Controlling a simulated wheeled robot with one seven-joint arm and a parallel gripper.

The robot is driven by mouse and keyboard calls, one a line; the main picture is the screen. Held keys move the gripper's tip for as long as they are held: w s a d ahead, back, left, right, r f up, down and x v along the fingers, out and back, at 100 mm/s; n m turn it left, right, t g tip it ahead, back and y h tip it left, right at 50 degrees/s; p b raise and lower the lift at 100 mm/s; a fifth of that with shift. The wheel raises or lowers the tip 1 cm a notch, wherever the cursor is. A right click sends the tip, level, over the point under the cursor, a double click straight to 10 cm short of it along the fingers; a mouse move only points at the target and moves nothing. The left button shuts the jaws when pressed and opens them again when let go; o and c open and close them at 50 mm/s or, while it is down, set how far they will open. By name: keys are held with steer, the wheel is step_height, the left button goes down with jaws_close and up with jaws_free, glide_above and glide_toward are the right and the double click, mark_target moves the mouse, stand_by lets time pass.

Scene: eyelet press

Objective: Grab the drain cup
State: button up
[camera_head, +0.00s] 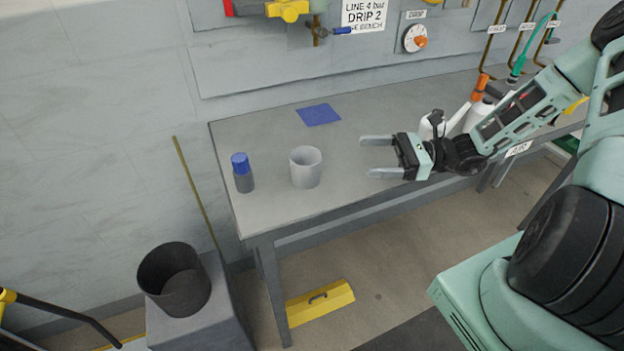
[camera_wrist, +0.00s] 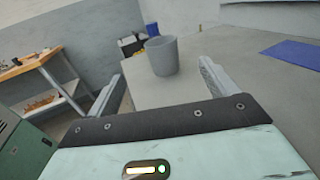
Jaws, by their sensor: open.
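The drain cup, a light grey open-topped cup (camera_head: 306,168), stands upright on the grey bench (camera_head: 262,209) near its left end. My gripper (camera_head: 375,157) is open and empty to the right of the cup, with its fingers pointing left toward it and a clear gap between. In the wrist view the cup (camera_wrist: 161,57) shows beyond and between the two open fingers (camera_wrist: 160,88). Nothing hides the cup in either view.
A dark container with a blue cap (camera_head: 242,172) stands left of the cup. A blue cloth or sheet (camera_head: 318,115) lies flat behind it. White bottles (camera_head: 477,114) stand behind my wrist. A dark bucket (camera_head: 174,279) sits on a grey block left of the bench.

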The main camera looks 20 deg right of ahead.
mark_target(292, 157)
steer(key=p+x, duration=0.5)
steer(key=x, duration=1.2)
steer(key=shift+a, duration=0.1)
steer(key=c, duration=1.1)
